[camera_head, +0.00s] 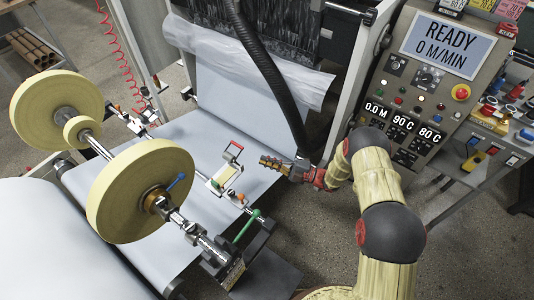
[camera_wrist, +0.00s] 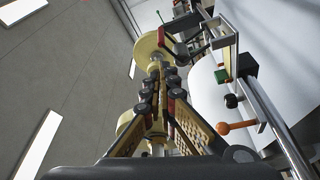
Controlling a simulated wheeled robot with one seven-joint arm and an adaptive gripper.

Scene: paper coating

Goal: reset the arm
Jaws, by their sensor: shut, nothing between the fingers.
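My arm reaches up from the lower right of the head view, with its yellow links and dark joints. My gripper (camera_head: 264,161) points left and is held over the pale web, to the right of a red-handled clamp (camera_head: 233,152). Its fingers are together with nothing between them. In the wrist view the gripper (camera_wrist: 160,72) shows from behind, its black-padded fingers close together. A yellowish roll (camera_wrist: 150,46) shows beyond the fingertips there.
Yellowish rolls (camera_head: 128,190) sit on a metal shaft at left. A black hose (camera_head: 265,65) hangs behind the gripper. A green-handled lever (camera_head: 247,226) is at the front.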

